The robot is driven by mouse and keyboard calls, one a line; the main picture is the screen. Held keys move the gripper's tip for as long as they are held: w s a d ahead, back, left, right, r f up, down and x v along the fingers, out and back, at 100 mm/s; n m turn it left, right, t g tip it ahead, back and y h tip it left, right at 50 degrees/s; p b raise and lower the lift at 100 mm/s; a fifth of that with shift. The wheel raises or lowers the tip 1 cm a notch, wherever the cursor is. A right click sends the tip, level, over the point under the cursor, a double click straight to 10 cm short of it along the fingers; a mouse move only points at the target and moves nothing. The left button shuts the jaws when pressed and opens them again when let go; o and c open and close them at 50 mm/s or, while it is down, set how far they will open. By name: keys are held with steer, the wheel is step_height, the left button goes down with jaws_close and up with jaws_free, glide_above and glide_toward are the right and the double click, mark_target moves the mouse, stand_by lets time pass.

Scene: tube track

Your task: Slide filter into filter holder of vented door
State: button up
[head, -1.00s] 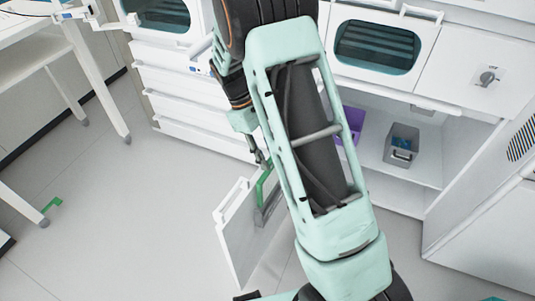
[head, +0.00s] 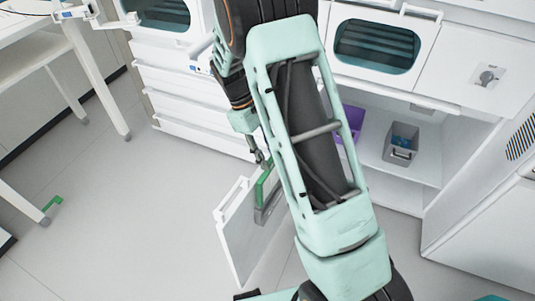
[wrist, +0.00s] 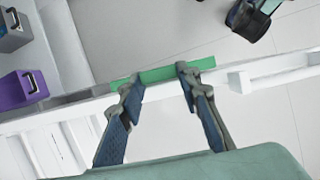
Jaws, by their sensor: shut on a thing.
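The vented door (head: 240,238) is a white panel standing open over the floor, low in the middle of the head view. The filter (head: 268,211) shows as a grey piece with a green edge (head: 263,188) against the door's right side. In the wrist view the green edge of the filter (wrist: 165,74) lies along the white door edge (wrist: 285,72). My arm hides part of the door area, and I cannot tell how deep the filter sits.
A white cabinet with an open shelf holds a purple bin (head: 352,121) and a grey bin (head: 401,144) behind my arm. White drawers (head: 195,100) stand behind the door. A white table (head: 60,60) is at the left.

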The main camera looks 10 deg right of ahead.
steer(key=shift+f, duration=0.1)
steer(key=shift+f+b, duration=0.75)
steer(key=shift+f, duration=0.6)
steer(key=shift+f, duration=0.1)
steer(key=shift+w+a+f, duration=0.1)
steer(key=shift+a+f, duration=0.05)
steer(key=shift+f, duration=0.35)
steer(key=shift+f+b, duration=0.15)
steer(key=shift+b, duration=0.15)
steer(key=shift+w+a+f, duration=0.1)
steer(key=shift+w, duration=0.05)
